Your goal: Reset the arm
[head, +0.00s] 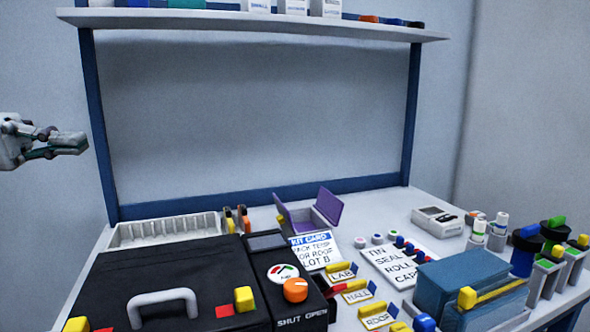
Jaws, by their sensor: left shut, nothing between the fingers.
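My left gripper (70,145) comes in from the left edge, raised beside the left post of the bench frame. Its fingers point right and are shut with nothing between them. It touches nothing and is apart from everything on the bench. My right gripper is not in the head view.
A bench holds a black case (160,270) with a grey handle, a white tray (165,231), an open purple box (313,212), a kit card (315,250), blue blocks (462,280) and several capped containers at right. A shelf (270,24) runs above. The air between is clear.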

